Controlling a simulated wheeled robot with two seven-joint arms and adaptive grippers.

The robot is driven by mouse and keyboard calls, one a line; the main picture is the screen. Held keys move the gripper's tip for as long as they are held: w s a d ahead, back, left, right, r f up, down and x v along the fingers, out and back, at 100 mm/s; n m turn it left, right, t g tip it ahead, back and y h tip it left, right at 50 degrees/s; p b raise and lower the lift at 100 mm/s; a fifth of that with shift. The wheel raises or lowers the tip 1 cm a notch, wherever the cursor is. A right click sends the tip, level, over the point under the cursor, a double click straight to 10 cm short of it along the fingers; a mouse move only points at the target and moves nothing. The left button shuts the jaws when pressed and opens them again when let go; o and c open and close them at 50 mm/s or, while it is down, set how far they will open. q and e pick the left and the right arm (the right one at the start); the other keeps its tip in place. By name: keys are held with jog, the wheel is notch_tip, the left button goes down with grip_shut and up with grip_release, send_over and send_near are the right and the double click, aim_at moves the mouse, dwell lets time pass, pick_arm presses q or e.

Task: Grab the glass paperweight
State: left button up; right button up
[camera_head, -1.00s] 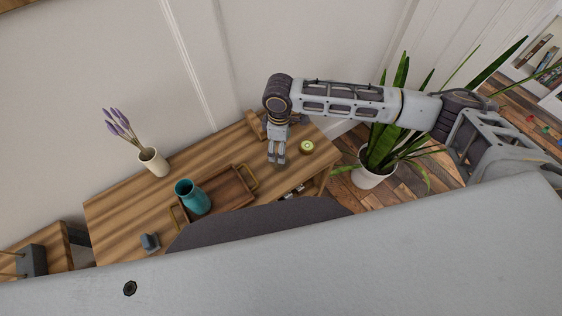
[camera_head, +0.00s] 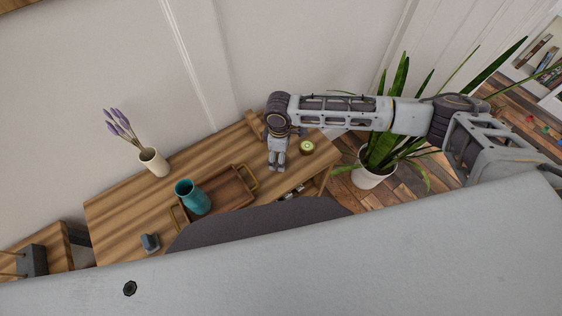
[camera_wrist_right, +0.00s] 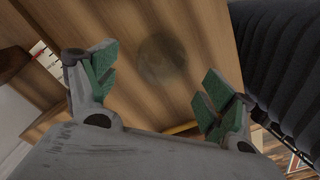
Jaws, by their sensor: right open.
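A round, see-through, dark-tinted object, which looks like the glass paperweight (camera_wrist_right: 162,58), sits on the wooden table in the right wrist view. My right gripper (camera_wrist_right: 158,82) is open, with its green-padded fingers spread to either side of the view, short of the paperweight and not touching it. In the head view my right gripper (camera_head: 277,167) points down over the right part of the table. I cannot make out the paperweight there; the gripper probably hides it. My left gripper is not in view.
On the table (camera_head: 120,210) stand a wooden tray (camera_head: 238,192), a teal vase (camera_head: 195,198), a cream vase (camera_head: 153,162) with lavender, and a small grey-blue object (camera_head: 150,242). A green-topped round jar or candle (camera_head: 307,147) is close right of the gripper. A potted plant (camera_head: 372,173) stands on the floor.

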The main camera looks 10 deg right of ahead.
jog(key=shift+f, duration=1.7)
jog(key=c, duration=1.2)
